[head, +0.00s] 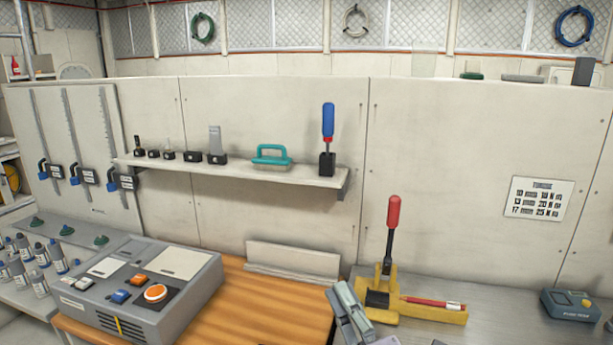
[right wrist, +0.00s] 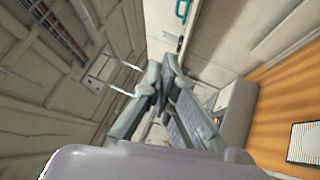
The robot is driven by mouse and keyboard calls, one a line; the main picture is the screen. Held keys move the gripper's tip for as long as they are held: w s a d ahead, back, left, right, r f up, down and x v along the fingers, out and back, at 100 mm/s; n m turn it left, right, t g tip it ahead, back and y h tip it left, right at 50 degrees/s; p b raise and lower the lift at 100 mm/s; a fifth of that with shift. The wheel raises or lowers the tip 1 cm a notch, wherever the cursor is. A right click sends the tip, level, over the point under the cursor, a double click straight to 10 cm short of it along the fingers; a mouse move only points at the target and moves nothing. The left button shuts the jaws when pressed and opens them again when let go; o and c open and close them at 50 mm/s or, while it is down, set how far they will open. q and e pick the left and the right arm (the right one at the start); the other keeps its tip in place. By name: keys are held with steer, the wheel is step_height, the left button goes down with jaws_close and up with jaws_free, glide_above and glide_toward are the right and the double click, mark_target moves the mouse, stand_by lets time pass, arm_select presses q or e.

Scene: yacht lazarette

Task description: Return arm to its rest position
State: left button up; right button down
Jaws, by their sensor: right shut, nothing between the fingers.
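My right gripper (head: 343,298) shows at the bottom of the head view, a little right of the middle. It is shut and holds nothing. It stands left of a yellow stand (head: 436,312) and in front of the back wall panel. Its closed fingers (right wrist: 165,75) also fill the middle of the right wrist view, pointing up the picture. My left gripper is not in the head view.
A grey control box (head: 205,290) sits on the wooden bench (head: 270,300). A shelf (head: 300,175) holds a blue-handled tool (head: 328,122) and a teal handle (head: 272,155).

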steer(key=s+d+f+m+g+h, duration=0.35)
steer(key=d+f+m, duration=0.3)
steer(key=f, duration=0.45)
steer(key=s+d+f+m+g+h, duration=0.3)
steer(key=d+f+m+g+h, duration=0.2)
steer(key=f+m, duration=0.45)
steer(key=s+d+f+m+g, duration=0.3)
steer(key=s+f+m+g, duration=0.35)
steer(key=s+f, duration=0.85)
steer(key=s+f+n+g, duration=0.2)
steer(key=s+f+g, duration=0.15)
steer(key=f, duration=2.15)
steer(key=s+d+f, duration=0.3)
steer(key=s+f, duration=1.2)
steer(key=s, duration=0.1)
steer(key=shift+s, duration=0.4)
